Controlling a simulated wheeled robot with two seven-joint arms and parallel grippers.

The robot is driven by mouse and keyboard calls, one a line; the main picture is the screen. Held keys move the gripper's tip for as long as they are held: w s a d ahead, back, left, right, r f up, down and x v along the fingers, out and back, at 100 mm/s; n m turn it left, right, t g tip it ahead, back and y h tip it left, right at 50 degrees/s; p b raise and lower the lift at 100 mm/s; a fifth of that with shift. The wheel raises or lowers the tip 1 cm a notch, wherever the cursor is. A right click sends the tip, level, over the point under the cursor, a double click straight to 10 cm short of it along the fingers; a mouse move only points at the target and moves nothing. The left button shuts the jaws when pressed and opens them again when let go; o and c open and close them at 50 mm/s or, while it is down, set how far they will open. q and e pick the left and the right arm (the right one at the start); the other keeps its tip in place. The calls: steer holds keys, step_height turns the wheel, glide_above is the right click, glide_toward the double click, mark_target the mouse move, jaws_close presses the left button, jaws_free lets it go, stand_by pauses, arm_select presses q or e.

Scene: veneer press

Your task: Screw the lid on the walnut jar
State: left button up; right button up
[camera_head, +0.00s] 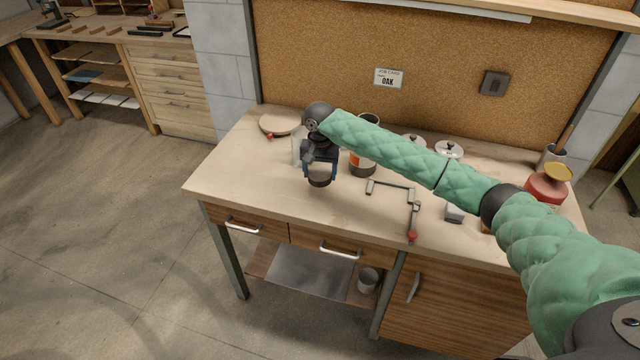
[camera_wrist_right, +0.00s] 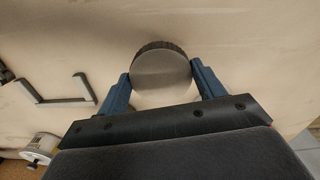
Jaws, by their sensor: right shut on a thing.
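My right gripper (camera_head: 320,172) is over the left part of the workbench and points down. It is shut on a round lid (camera_wrist_right: 162,69) with a dark ridged rim and a plain grey-brown face. The lid also shows in the head view (camera_head: 320,181), below the fingers. Whether it touches the bench top is hard to tell. A glass jar (camera_head: 362,162) with an orange label and dark contents stands just right of the gripper, partly behind my right arm. I cannot read which wood its label names. My left gripper is out of view.
A crank-shaped tool (camera_head: 413,215) with a red knob lies right of the jar on the bench (camera_head: 235,170). Metal-topped cans (camera_head: 448,149) stand behind my arm. A round board (camera_head: 279,124) is at the back left. The front left bench top is clear.

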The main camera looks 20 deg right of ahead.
mark_target(320, 175)
step_height(320, 175, up, 4)
steer(key=shift+f+b, duration=0.1)
steer(key=shift+b, duration=0.55)
steer(key=shift+r, duration=0.8)
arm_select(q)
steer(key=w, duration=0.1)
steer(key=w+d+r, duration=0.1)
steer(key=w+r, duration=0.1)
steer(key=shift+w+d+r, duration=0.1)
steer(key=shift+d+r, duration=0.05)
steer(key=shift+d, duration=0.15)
